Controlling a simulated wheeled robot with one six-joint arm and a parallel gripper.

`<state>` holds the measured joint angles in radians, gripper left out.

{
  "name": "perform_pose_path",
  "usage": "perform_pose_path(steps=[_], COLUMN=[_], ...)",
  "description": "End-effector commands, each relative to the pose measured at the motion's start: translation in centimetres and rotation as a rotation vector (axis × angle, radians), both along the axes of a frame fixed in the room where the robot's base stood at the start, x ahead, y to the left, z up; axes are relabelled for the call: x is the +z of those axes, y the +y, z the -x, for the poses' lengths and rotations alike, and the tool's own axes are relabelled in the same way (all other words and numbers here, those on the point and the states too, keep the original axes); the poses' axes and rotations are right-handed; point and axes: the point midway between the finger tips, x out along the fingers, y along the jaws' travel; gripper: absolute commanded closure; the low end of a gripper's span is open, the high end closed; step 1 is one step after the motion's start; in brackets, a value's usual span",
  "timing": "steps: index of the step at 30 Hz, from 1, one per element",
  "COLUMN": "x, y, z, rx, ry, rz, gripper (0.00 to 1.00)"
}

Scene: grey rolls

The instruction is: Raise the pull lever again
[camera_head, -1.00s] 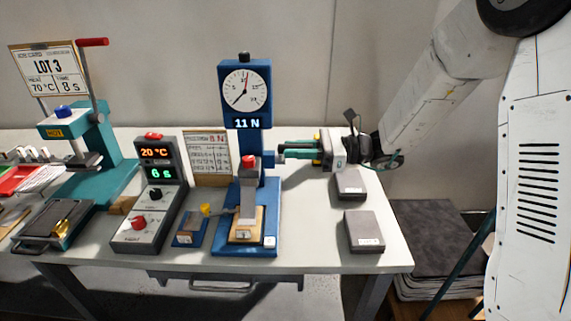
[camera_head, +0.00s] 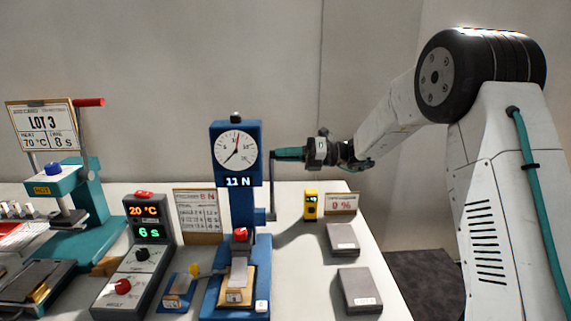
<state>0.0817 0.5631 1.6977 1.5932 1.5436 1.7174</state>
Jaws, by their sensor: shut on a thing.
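The blue pull tester (camera_head: 236,205) stands on the table, with a round dial (camera_head: 236,152) and a display reading 11 N. Its thin dark pull lever (camera_head: 271,200) rises from the right side of the column and points up. My gripper (camera_head: 276,154) reaches in from the right, level with the dial, and is shut at the lever's upper end; the teal fingers hide the grip itself. Below the column, a red-topped clamp (camera_head: 240,236) stands above a pale strip (camera_head: 238,273) on a tan block at the base.
Right are a yellow device (camera_head: 310,205), a 0 % card (camera_head: 341,204) and two grey blocks (camera_head: 342,238).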

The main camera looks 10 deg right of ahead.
Motion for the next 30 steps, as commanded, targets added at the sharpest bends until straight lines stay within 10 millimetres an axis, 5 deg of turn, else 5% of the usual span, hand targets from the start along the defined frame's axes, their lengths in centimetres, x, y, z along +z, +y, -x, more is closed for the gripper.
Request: perform_pose_path(steps=[9, 26, 27, 29, 30], x=[-0.3, -0.5, -0.5, -0.5, -0.5], y=[-0.3, -0.1, -0.1, -0.1, -0.1], z=[-1.9, -2.3, -2.3, -2.3, -2.3], rx=[0.0, 0.001, 0.001, 0.001, 0.001], ry=[0.024, 0.024, 0.024, 0.024, 0.024], rz=[-0.003, -0.001, -0.001, -0.001, -0.001], gripper=[1.0, 1.0, 0.73, 0.57, 0.57])
